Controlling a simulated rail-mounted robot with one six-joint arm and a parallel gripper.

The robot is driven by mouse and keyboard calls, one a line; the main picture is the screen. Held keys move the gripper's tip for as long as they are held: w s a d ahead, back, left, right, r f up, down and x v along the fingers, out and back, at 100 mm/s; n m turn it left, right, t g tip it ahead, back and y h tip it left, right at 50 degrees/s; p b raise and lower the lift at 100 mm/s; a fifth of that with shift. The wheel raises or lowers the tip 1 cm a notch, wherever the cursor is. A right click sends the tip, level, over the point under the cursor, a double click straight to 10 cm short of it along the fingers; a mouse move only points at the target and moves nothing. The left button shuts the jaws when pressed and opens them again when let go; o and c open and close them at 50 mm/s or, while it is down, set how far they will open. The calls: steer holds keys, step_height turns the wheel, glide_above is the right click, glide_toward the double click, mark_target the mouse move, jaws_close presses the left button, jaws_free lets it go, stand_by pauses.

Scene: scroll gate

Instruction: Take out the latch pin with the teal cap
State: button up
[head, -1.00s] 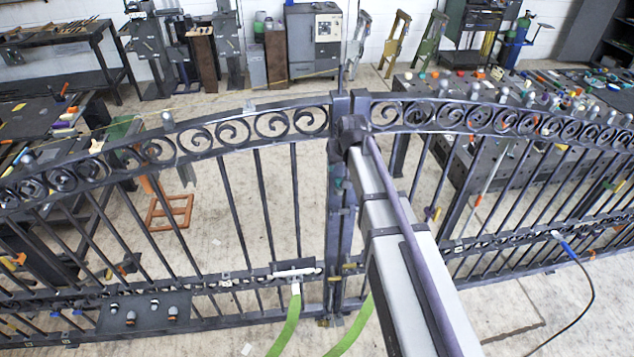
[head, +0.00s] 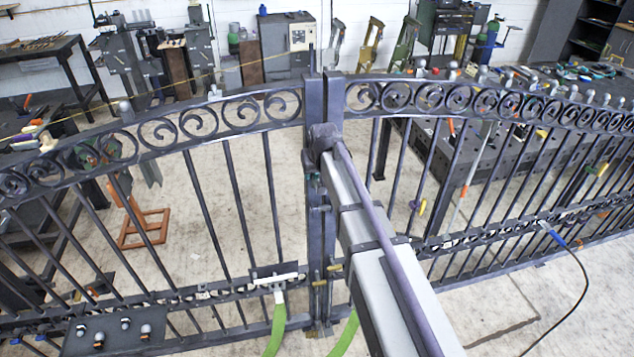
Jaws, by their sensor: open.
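The dark metal gate (head: 228,190) with its scrollwork band spans the head view. Its two leaves meet at the upright posts (head: 313,100) near the middle. Small brass-coloured fittings (head: 335,267) show low on the posts. My arm reaches from the lower right up to the posts and ends in a dark joint beside them. My gripper is not visible.
A dark plate (head: 112,334) with several small knobs sits at the lower left of the gate. A white fitting (head: 277,279) with green straps (head: 278,325) is on the lower rail. A blue-ended black cable (head: 584,290) hangs at the right. A cluttered workbench (head: 450,150) stands behind.

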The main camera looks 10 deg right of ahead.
steer(key=shift+r, duration=0.1)
steer(key=c, duration=1.1)
steer(key=shift+o, duration=0.2)
steer(key=shift+r, duration=0.1)
steer(key=shift+r+p, duration=0.35)
steer(key=shift+p, duration=0.1)
step_height(320, 180, up, 3)
steer(key=p, duration=0.3)
steer(key=shift+r, duration=0.1)
steer(key=s, duration=1.8)
steer(key=shift+f, duration=0.3)
